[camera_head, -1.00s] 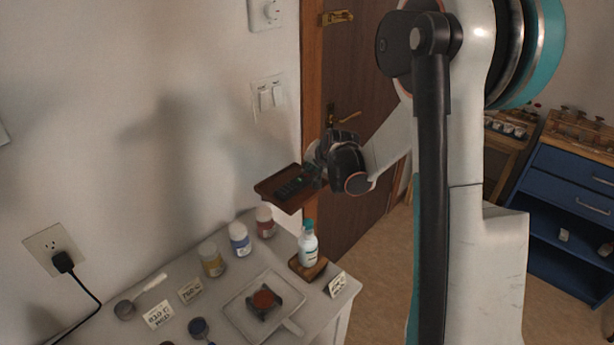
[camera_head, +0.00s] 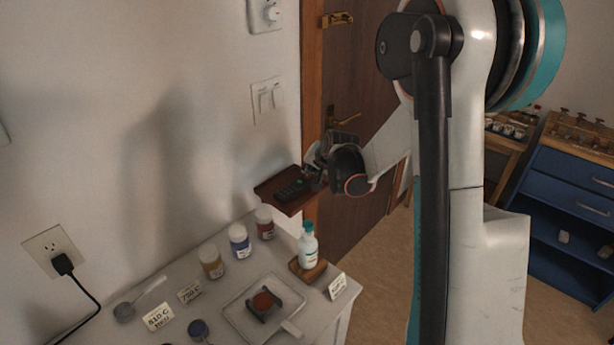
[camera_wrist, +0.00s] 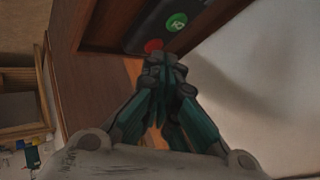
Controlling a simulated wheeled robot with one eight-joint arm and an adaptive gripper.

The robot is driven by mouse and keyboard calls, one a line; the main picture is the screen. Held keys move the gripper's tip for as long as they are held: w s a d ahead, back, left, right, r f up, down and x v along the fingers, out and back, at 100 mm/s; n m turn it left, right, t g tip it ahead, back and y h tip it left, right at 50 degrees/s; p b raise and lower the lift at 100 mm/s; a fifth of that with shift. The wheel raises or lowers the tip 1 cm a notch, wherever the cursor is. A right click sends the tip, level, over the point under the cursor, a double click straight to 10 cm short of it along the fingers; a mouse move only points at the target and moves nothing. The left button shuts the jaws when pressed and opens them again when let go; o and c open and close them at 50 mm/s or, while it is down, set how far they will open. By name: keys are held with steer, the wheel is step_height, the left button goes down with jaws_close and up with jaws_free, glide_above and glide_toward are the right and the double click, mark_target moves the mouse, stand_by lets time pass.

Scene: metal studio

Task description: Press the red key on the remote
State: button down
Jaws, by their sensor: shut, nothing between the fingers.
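The dark remote (camera_head: 292,190) lies on a small brown wall shelf (camera_head: 268,187) beside the door. In the wrist view the remote (camera_wrist: 140,38) shows at the top, with a round red key (camera_wrist: 153,46) and a green key (camera_wrist: 176,22) next to it. My gripper (camera_head: 314,176) is at the door-side end of the remote. Its fingers are shut and empty, and in the wrist view the fingertips (camera_wrist: 160,60) appear right at the red key, partly covering its lower edge. I cannot tell whether they touch it.
Below the shelf, a white table (camera_head: 230,290) holds several jars, a bottle (camera_head: 308,245) on a wooden block and a tray (camera_head: 240,315). A wall switch (camera_head: 268,100) is above the shelf. The door (camera_head: 355,100) is behind my gripper.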

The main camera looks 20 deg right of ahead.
steer(key=shift+r, duration=0.45)
steer(key=shift+r+p, duration=2.1)
steer(key=shift+r, duration=0.9)
